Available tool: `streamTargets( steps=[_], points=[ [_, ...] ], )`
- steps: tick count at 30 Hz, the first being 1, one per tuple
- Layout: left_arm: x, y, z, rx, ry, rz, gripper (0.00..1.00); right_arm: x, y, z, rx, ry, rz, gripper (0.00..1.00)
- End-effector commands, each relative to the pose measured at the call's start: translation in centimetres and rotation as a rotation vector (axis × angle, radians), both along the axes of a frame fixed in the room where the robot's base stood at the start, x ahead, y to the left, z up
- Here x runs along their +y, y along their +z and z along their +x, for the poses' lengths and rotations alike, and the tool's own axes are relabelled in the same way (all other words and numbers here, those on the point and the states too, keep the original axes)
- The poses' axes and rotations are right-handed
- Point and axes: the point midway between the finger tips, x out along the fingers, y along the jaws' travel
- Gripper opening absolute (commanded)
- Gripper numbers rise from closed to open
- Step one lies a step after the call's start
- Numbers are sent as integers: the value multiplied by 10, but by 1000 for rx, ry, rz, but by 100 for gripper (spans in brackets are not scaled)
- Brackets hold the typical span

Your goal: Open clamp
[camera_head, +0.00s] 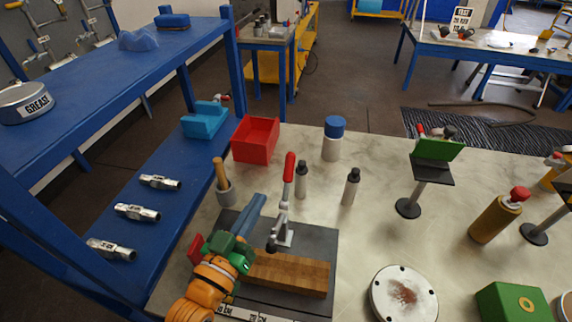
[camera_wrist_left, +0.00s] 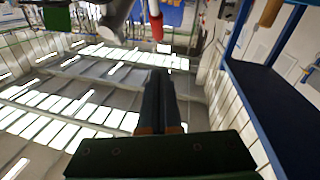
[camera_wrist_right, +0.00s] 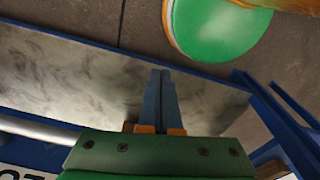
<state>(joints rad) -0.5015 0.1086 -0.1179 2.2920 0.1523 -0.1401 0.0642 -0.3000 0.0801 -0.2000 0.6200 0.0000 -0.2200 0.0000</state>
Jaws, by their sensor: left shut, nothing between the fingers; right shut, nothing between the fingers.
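The toggle clamp has a red handle (camera_head: 289,168) standing nearly upright on a grey metal arm and base (camera_head: 284,236). It is mounted on a dark plate (camera_head: 322,240), and its black tip is close to the wooden block (camera_head: 290,273); contact cannot be told. My left gripper (camera_head: 258,202) is shut and empty, its blue fingers just left of the clamp, apart from the handle. In the left wrist view its fingers (camera_wrist_left: 159,75) are together, with a red-ended rod, likely the handle (camera_wrist_left: 157,27), beyond them. My right gripper (camera_wrist_right: 160,75) is shut and empty, outside the head view.
Two black-capped bottles (camera_head: 302,180) (camera_head: 350,187) stand right of the clamp. A red bin (camera_head: 256,139), a wooden-handled tool in a grey cup (camera_head: 222,182) and a blue-capped jar (camera_head: 333,140) are behind. A round flange (camera_head: 404,295) lies at front right. A blue shelf (camera_head: 150,180) borders the left.

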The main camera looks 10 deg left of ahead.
Motion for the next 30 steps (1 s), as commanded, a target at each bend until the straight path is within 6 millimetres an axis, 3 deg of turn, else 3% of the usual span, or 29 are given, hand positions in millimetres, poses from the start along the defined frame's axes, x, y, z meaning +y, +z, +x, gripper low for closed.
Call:
streamTargets(
  steps=[12,18,30],
  points=[
    [-17,9,88,1,-1,0,0,0,20,0,0,0,0,0],
    [-24,-16,108,5,-1,1,0,0,14,0,0,0,0,0],
    [-26,-21,113,4,-2,2,0,1,14,0,0,-1,1,0]
  ],
)
